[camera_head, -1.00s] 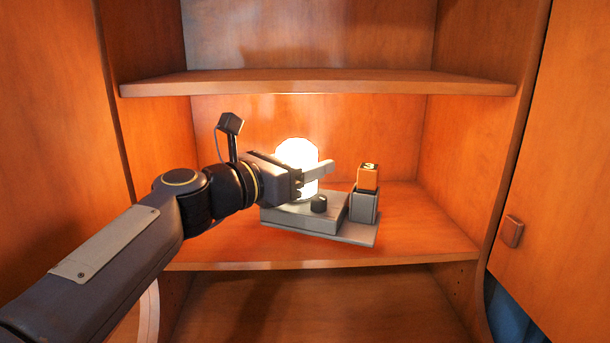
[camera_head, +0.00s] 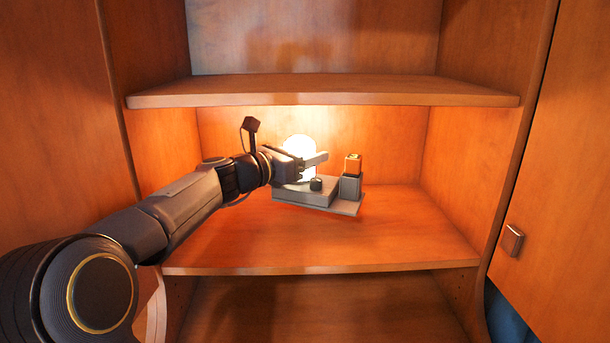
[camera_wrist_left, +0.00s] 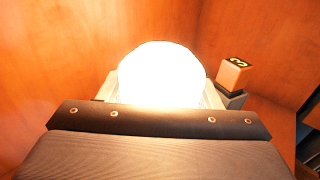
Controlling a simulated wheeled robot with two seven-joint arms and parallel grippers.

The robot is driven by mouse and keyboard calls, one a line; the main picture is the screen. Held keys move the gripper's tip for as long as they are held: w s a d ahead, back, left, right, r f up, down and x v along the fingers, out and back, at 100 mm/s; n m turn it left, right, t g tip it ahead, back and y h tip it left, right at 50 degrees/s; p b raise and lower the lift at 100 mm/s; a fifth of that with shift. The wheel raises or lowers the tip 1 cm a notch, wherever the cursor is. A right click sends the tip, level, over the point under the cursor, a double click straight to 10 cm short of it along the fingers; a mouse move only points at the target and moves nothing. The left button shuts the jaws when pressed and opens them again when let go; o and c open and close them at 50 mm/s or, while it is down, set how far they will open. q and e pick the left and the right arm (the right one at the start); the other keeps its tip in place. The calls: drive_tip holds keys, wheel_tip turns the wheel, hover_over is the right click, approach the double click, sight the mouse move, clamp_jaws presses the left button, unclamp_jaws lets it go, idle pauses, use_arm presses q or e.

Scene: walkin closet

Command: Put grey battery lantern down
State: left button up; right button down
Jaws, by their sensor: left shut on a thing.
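The grey battery lantern (camera_head: 305,196) has a flat grey base, a dark knob, a glowing white globe and an upright orange-topped battery block (camera_head: 352,163) at its right. It is inside the cabinet over the middle shelf, toward the back. My left gripper (camera_head: 308,163) reaches in from the left and is shut on the lantern at its globe. In the left wrist view the bright globe (camera_wrist_left: 163,75) fills the space ahead of the gripper, which hides the lower part. I cannot tell whether the base touches the shelf. My right gripper is not in view.
The middle shelf (camera_head: 400,235) is bare in front of and to the right of the lantern. An upper shelf (camera_head: 320,90) lies above my arm. Cabinet side walls flank the space, and a door with a square knob (camera_head: 513,240) stands at right.

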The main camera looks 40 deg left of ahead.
sight(305, 176)
use_arm(q)
wheel_tip(305, 176, down, 4)
drive_tip(key=shift+f, duration=0.1)
drive_tip(key=shift+w+a+f, duration=0.1)
drive_tip(key=shift+f, duration=0.25)
drive_tip(key=o, duration=1.4)
drive_tip(key=shift+f, duration=0.15)
drive_tip(key=shift+o, duration=0.2)
drive_tip(key=s, duration=0.2)
drive_tip(key=s+b, duration=0.1)
drive_tip(key=s, duration=0.2)
drive_tip(key=s+a+b, duration=0.1)
drive_tip(key=s, duration=0.1)
drive_tip(key=shift+s+a, duration=0.1)
drive_tip(key=shift+s, duration=0.1)
